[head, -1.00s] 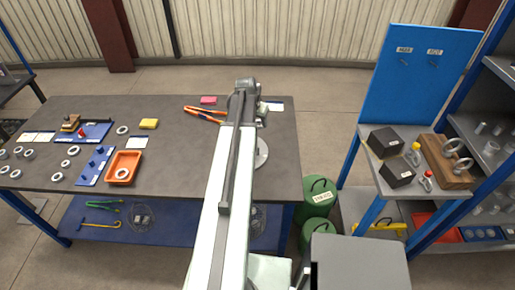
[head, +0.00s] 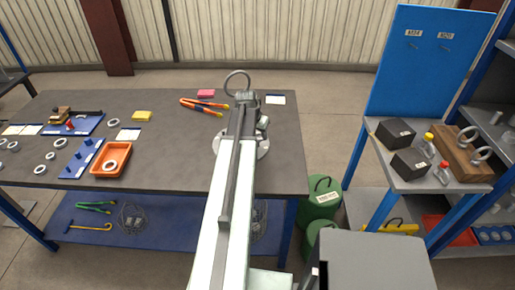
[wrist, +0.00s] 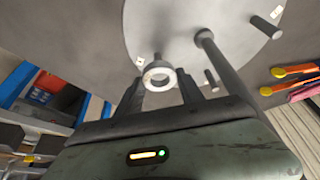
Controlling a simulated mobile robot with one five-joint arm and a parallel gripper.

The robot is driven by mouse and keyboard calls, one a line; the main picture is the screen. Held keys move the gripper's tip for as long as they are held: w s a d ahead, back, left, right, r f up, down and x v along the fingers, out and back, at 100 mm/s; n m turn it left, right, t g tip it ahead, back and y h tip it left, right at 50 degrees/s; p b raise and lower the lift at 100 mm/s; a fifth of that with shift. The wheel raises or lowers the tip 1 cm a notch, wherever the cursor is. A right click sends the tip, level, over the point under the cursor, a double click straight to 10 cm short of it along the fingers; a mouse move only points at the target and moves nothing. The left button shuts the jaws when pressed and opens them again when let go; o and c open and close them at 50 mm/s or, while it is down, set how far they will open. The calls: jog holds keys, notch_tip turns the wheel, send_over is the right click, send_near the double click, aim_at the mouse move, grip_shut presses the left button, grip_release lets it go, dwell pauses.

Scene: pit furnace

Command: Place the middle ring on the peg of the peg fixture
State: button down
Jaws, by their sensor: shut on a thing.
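A grey ring (head: 237,83) stands upright at the tip of my gripper (head: 243,97) in the head view. In the wrist view a metallic ring (wrist: 158,78) shows between the two dark fingers of my gripper (wrist: 161,80), which is shut on it. The round grey base plate of the peg fixture (head: 263,146) is partly hidden by my arm in the head view. The wrist view shows that plate (wrist: 165,30) with a long peg (wrist: 209,48) to the right of the ring, and shorter pins. The ring is apart from the long peg in the picture.
An orange tray (head: 125,165) with a ring inside stands at left, near several loose rings. A shelf with black boxes (head: 395,132) stands right.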

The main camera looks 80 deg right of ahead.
aim_at(258, 147)
notch_tip(258, 147, down, 5)
jog(key=b, duration=0.4)
jog(key=shift+r, duration=0.45)
jog(key=shift+f, duration=0.2)
jog(key=c, duration=0.7)
grip_release()
jog(key=shift+c, duration=0.2)
jog(key=shift+r, duration=0.1)
jog(key=shift+r+p, duration=0.3)
jog(key=shift+p, duration=0.1)
jog(key=p+v, duration=1)
jog(key=v, duration=0.1)
jog(key=shift+a+r+p, duration=0.25)
jog(key=shift+p, duration=0.1)
